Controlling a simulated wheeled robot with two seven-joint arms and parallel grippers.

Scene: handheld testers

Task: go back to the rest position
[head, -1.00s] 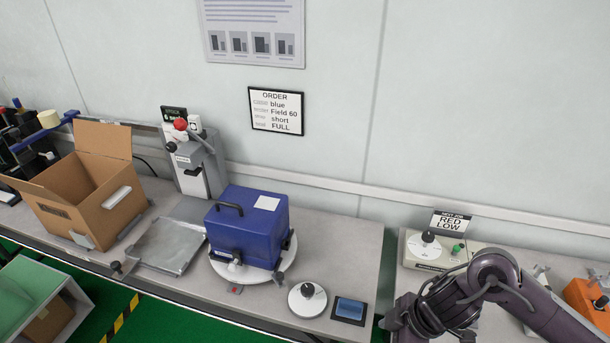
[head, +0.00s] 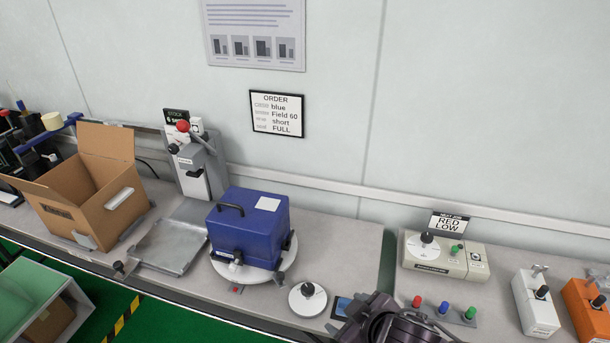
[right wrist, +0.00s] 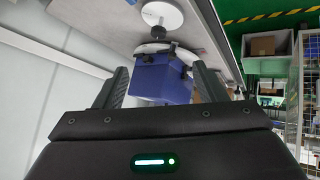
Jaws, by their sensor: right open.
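My right gripper (head: 378,316) is at the bottom edge of the head view, in front of the bench and right of the white round dial. Its fingertips are hard to make out there. In the right wrist view its two fingers (right wrist: 161,72) stand apart with nothing held between them. The blue case (head: 247,228) shows beyond the fingers in the right wrist view (right wrist: 160,80), apart from them. It sits upright on a white round turntable (head: 222,268). My left gripper is not in view.
An open cardboard box (head: 95,205) and a metal plate (head: 172,245) lie left of the case. A blue pad (head: 342,306) is partly hidden by my right arm. A dial unit (head: 445,258), coloured knobs (head: 444,308), and white (head: 535,303) and orange (head: 588,308) testers stand right.

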